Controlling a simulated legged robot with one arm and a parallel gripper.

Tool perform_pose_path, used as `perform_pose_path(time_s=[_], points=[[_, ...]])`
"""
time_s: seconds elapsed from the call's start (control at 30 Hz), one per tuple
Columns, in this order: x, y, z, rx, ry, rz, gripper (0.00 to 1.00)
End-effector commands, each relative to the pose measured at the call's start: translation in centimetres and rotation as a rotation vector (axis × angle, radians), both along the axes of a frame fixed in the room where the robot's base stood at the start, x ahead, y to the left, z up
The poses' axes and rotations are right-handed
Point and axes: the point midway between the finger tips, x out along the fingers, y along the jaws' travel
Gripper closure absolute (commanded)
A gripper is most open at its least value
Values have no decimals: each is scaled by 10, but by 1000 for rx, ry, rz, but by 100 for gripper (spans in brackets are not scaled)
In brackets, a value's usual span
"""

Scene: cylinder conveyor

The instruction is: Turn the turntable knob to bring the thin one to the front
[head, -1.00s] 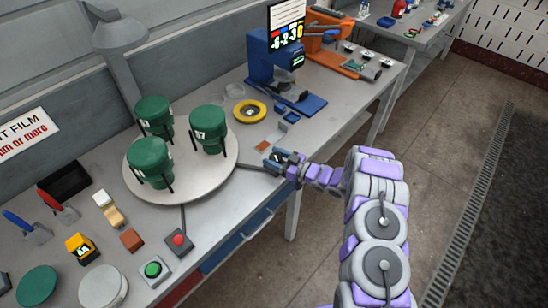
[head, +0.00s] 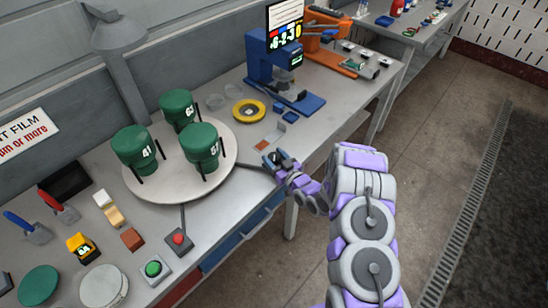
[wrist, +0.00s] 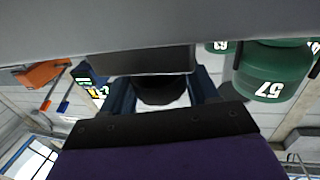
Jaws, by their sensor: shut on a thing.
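The round grey turntable (head: 228,172) carries three green cylinders in dark holders. The cylinder marked 41 (head: 135,147) is at the left, 63 (head: 178,108) at the back, and what the wrist view shows as 57 (head: 203,143) at the front right. The 57 cylinder (wrist: 270,72) shows at the right of the wrist view, with part of another (wrist: 218,45) behind it. I cannot tell which is the thin one. My gripper (head: 278,161) is right of the turntable, shut on the dark turntable knob (wrist: 160,90), which is mostly hidden in the head view.
A yellow ring (head: 249,112) and a blue device (head: 280,70) stand behind my gripper. A red button (head: 178,239) and a green button (head: 153,268) are at the bench's front edge. Small blocks and tools lie to the left. Open floor is at the right.

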Motion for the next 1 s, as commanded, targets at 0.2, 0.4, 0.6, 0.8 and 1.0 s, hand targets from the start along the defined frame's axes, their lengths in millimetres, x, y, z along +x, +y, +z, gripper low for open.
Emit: perform_pose_path(time_s=[0.2, 0.4, 0.6, 0.8, 1.0], points=[[-1, 1, -2, -2, 5, -15, 71], [0, 2, -2, 0, 4, -25, 71], [0, 2, -1, -1, 2, -33, 71], [1, 1, -1, -1, 1, -38, 71], [1, 1, 0, 0, 0, -41, 71]])
